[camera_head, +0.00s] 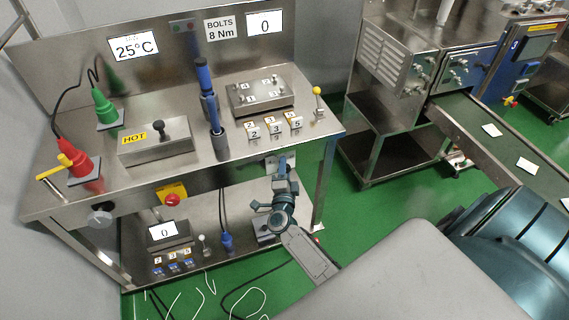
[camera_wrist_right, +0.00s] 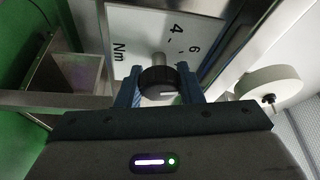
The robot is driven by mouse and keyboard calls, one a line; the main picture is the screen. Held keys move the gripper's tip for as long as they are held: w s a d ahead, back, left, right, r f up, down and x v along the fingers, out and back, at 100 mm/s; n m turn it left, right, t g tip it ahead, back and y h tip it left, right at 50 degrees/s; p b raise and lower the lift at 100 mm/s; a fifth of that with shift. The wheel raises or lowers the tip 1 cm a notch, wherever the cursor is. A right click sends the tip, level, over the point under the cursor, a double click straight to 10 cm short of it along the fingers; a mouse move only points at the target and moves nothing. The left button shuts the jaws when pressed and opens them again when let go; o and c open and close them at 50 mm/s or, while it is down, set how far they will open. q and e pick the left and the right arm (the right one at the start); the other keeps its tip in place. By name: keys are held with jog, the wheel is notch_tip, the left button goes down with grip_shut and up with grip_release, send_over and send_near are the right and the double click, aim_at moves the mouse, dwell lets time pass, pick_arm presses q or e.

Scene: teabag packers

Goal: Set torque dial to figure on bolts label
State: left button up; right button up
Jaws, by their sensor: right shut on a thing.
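The bolts label (camera_head: 220,28) on the back panel reads "BOLTS 8 Nm". The torque dial's black knob (camera_wrist_right: 158,80) shows in the right wrist view, in front of a white scale plate (camera_wrist_right: 150,32) marked "Nm", "4" and "6". The rest of the scale is hidden or out of frame. A white mark on the knob points to the right of that picture. My right gripper (camera_wrist_right: 158,84) is shut on the knob, one blue finger on each side. My left gripper is not in view.
The steel table (camera_head: 200,173) holds a box marked "HOT" (camera_head: 154,152), red (camera_head: 78,163) and green (camera_head: 104,110) cones, blue tools and numbered blocks (camera_head: 275,127). A red button (camera_head: 172,200) is on its front. A pale round disc (camera_wrist_right: 270,88) is right of the gripper.

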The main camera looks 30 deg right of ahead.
jog(key=shift+r+m+g+p, duration=0.15)
jog(key=shift+m+g+p, duration=0.25)
jog(key=shift+m+p, duration=0.25)
jog(key=shift+m, duration=0.45)
jog(key=m+g+y+p, duration=0.1)
jog(key=m+p, duration=0.1)
jog(key=p, duration=0.1)
jog(key=shift+m, duration=0.3)
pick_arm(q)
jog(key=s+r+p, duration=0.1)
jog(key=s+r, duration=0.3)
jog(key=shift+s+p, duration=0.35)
pick_arm(e)
jog(key=shift+m+g+y, duration=0.3)
jog(key=shift+m+y, duration=0.2)
jog(key=shift+m, duration=0.5)
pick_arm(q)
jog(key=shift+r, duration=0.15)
pick_arm(e)
jog(key=shift+f, duration=0.2)
jog(key=o, duration=1)
